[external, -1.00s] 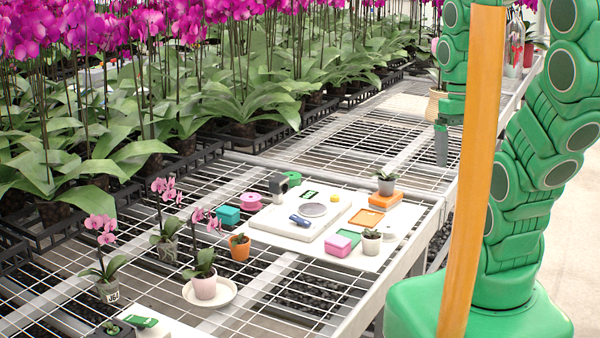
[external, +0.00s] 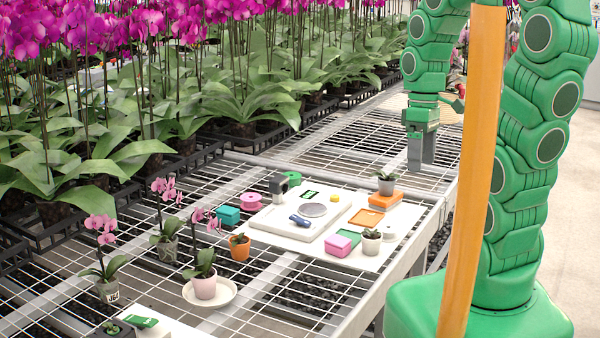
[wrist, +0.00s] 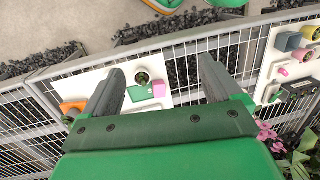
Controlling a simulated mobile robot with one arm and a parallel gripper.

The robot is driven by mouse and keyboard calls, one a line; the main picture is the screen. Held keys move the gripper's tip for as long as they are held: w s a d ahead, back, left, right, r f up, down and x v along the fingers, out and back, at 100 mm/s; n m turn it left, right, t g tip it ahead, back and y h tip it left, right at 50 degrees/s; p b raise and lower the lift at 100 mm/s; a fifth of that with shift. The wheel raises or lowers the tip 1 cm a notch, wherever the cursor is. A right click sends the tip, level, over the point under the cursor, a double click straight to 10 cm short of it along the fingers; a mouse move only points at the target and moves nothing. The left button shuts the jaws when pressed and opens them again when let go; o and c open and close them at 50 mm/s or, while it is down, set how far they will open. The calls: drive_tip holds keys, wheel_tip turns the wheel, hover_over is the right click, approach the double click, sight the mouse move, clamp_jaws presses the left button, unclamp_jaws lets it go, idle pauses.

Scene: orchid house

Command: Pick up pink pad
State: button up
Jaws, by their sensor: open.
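The pink pad (external: 338,245) is a small block lying on the white board, touching or very near a green block (external: 350,236). In the wrist view, the pink pad (wrist: 159,90) shows between my fingers, beside a green patch (wrist: 140,93). My gripper (external: 421,168) is open and empty, pointing down. In the external view it hangs well above the bench, behind and to the right of the pad. In the wrist view the gripper (wrist: 160,64) has its fingers spread wide, with the pad far below.
The white board (external: 290,250) also holds a scale, a blue tool (external: 299,220), an orange block (external: 384,200) and another pot. A pink spool (external: 250,202) and potted orchids stand left. Wire mesh surrounds the board.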

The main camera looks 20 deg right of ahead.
drive_tip(key=w+a+f+n+y, duration=0.1)
drive_tip(key=w+a+f+n, duration=0.5)
drive_tip(key=w+f+n, duration=0.25)
drive_tip(key=n+y, duration=0.1)
drive_tip(key=n, duration=0.6)
approach(338, 239)
drive_tip(key=shift+s+f, duration=0.2)
drive_tip(key=shift+f, duration=0.25)
drive_tip(key=shift+s+f, duration=0.25)
drive_tip(key=shift+f, duration=0.15)
drive_tip(key=shift+w+a+f+n, duration=0.15)
drive_tip(key=shift+f+n, duration=0.1)
drive_tip(key=shift+f, duration=0.15)
drive_tip(key=shift+x, duration=3.85)
drive_tip(key=shift+w+a, duration=0.1)
drive_tip(key=c, duration=1)
